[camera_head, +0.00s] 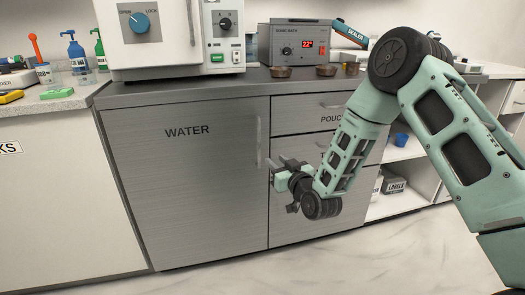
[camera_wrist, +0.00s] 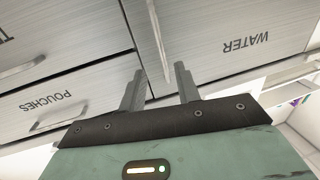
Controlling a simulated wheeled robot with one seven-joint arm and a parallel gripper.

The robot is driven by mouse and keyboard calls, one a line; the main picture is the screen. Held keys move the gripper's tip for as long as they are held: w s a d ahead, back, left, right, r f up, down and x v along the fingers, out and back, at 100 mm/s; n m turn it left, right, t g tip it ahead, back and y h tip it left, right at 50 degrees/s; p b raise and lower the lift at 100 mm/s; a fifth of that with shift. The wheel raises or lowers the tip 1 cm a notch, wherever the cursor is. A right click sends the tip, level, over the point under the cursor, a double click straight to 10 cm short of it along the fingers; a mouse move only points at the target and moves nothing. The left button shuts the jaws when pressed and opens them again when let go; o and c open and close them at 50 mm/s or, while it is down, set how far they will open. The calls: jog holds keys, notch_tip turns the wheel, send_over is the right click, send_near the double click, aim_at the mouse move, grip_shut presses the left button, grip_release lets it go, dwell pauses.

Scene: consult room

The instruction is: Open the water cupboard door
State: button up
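The grey metal cupboard door marked WATER (camera_head: 190,190) is shut, flush with the panels beside it. Its upright bar handle (camera_head: 259,142) is near the door's right edge. My gripper (camera_head: 272,166) is by the lower part of this handle. In the wrist view my gripper (camera_wrist: 159,80) is open, its two fingers apart. The handle (camera_wrist: 157,38) runs down the picture, and its end lies between the fingers. No finger is seen closed on it, and contact cannot be told. The WATER door (camera_wrist: 235,35) shows upside down there.
To the right of the door are the POUCHES drawer (camera_head: 300,117) and open shelves with a LABELS box (camera_head: 394,187). On the counter above stand a white machine (camera_head: 170,40) and a sonic bath (camera_head: 300,42). The floor (camera_head: 310,270) in front of the door is clear.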

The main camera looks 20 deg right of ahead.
jog(key=b, duration=0.1)
send_near(262, 148)
jog(key=w+a+r, duration=0.1)
jog(key=w, duration=0.1)
jog(key=w+a+r, duration=0.2)
jog(key=shift+a, duration=0.2)
jog(key=shift+s, duration=0.1)
grip_shut()
